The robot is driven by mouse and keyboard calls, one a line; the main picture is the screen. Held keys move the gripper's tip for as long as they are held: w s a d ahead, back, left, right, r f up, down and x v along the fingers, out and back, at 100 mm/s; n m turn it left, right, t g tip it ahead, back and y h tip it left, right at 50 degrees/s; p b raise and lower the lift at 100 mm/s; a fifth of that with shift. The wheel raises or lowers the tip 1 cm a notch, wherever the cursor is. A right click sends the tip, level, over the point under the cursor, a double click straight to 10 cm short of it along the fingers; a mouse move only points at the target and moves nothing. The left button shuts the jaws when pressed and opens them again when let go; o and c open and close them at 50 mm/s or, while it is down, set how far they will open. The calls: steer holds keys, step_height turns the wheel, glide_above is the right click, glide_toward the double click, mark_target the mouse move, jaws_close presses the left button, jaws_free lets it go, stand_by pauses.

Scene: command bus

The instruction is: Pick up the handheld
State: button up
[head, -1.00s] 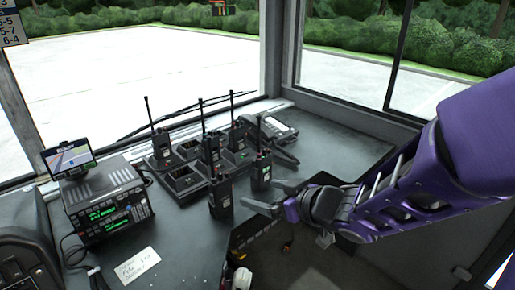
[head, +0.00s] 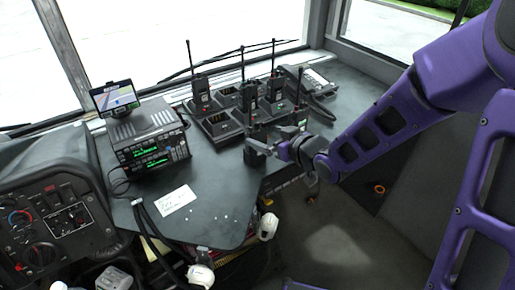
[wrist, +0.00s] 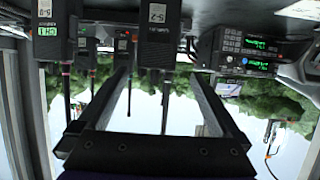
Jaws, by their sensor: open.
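Several black handheld radios with upright antennas stand on the dash. In the head view one handheld (head: 252,156) is at the front edge, mostly hidden by my gripper (head: 264,141). In the wrist view, which is upside down, a handheld (wrist: 160,40) with a "5-2" label lies in line with the gap between my two fingers (wrist: 158,82). The fingers are apart on either side of it and nothing is clamped. I cannot tell how far it sits between the tips.
Behind stand more handhelds, one at the left (head: 200,97), in charger cradles (head: 221,126). A radio unit (head: 150,145) with a small screen (head: 115,98) is left. A desk phone (head: 312,85) is at the back.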

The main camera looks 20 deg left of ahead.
mark_target(259, 131)
steer(key=b+x, duration=0.1)
steer(key=x, duration=0.5)
steer(key=shift+w+f, duration=0.1)
steer(key=shift+w, duration=0.3)
jaws_close()
